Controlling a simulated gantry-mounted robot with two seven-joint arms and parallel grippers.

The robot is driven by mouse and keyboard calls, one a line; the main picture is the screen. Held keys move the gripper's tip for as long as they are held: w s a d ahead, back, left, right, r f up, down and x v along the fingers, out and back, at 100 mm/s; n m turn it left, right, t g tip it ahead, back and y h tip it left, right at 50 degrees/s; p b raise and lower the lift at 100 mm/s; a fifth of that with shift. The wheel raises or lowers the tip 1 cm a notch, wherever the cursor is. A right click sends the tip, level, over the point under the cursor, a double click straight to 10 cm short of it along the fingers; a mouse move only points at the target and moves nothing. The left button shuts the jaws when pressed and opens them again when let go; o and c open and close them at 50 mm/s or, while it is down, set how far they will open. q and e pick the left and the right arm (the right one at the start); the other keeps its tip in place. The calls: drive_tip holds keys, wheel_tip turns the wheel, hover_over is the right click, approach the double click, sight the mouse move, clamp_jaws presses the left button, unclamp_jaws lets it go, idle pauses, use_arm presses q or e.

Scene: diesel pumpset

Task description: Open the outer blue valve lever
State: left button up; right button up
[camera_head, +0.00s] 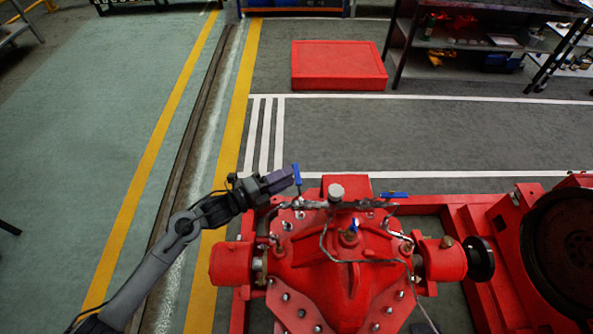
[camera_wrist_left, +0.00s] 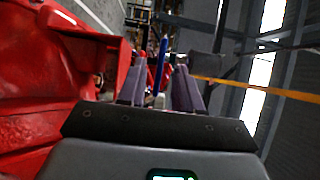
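A blue valve lever (camera_head: 296,175) stands upright at the left end of the thin pipe on top of the red pump (camera_head: 345,270). My left gripper (camera_head: 284,180) is just left of this lever. In the left wrist view a blue lever (camera_wrist_left: 161,66) shows upright between the two spread fingers of my left gripper (camera_wrist_left: 158,92), with gaps on both sides. The gripper is open, and I cannot tell whether a finger touches the lever. A second blue lever (camera_head: 394,195) lies level at the pipe's right end. My right gripper is not in view.
A small blue handle (camera_head: 354,224) sits on top of the pump. A grey round cap (camera_head: 336,191) rises from the pipe's middle. A large dark wheel (camera_head: 565,250) is at the right. A red box (camera_head: 338,65) lies on the floor behind. The floor left of the pump is clear.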

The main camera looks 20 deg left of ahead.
use_arm(q)
drive_tip(key=shift+v, duration=2.5)
drive_tip(key=shift+c, duration=0.5)
